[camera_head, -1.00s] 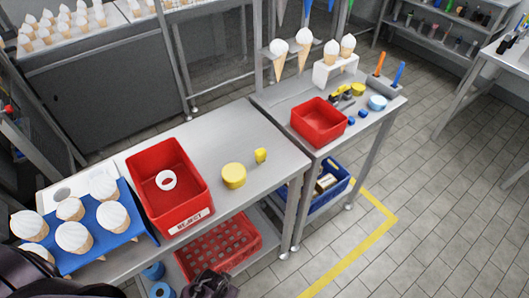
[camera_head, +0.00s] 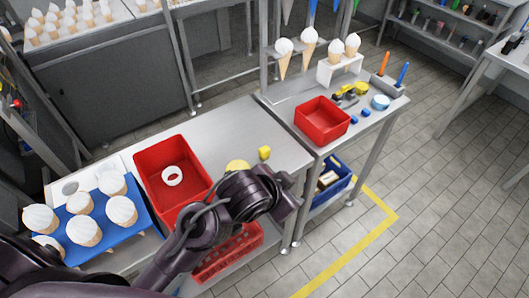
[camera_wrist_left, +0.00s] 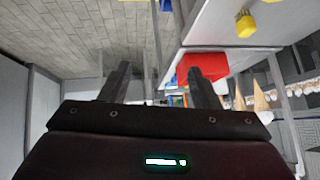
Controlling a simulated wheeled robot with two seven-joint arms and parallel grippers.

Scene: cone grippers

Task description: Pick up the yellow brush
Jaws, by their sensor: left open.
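A small yellow block-like thing (camera_head: 264,152), perhaps the brush, sits on the near steel table (camera_head: 262,127); I cannot make out bristles. A yellow block with a small part on top shows at the upper right of the left wrist view (camera_wrist_left: 245,24), probably the same thing. A round yellow thing (camera_head: 237,165) stands just left of it, partly hidden by my left arm. My left gripper (camera_head: 288,195) is near the table's front edge, in front of both yellow things. In the left wrist view its fingers (camera_wrist_left: 159,70) are apart with nothing between them. My right gripper is out of view.
A red reject bin (camera_head: 150,160) holding a white ring and a blue tray (camera_head: 130,232) of white-topped cones stand left. The right table carries a red bin (camera_head: 321,121), cones in a white stand (camera_head: 328,70), another yellow thing (camera_head: 361,88) and upright tools. A blue crate (camera_head: 330,190) is below.

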